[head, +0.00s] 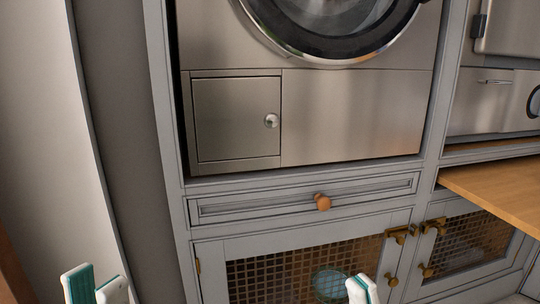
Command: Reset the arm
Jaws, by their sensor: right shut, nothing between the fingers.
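My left gripper (96,286) is at the bottom left edge, in front of the grey wall. Its two white fingertips with teal pads stand apart, with nothing seen between them. My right gripper (362,289) shows only as a white and teal tip at the bottom edge, in front of the mesh cabinet door. It is shut and empty. Most of both arms is out of view.
Below are mesh doors (260,280) with brass knobs, and a bluish round item (330,282) behind the mesh. A wooden board (500,190) juts out at right.

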